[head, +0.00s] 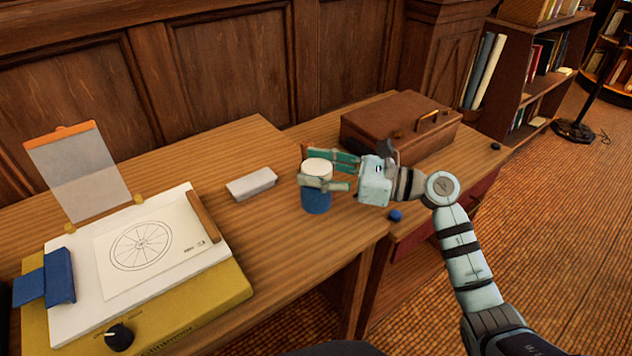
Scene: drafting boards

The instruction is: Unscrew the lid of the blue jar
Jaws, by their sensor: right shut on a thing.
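The blue jar (316,200) stands upright on the wooden desk, right of the middle of the desktop. Its white lid (317,167) sits on top of it. My right gripper (320,172) comes in from the right and is shut around the lid, with one finger on the far side and one on the near side. The near finger hides part of the lid's side and the jar's upper edge. My left gripper is not in view.
A drawing board (75,311) with a wheel drawing fills the left of the desk. A pale block (251,183) lies left of the jar. A brown case (378,134) lies behind my right gripper, and a small blue object (396,215) lies right of the jar.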

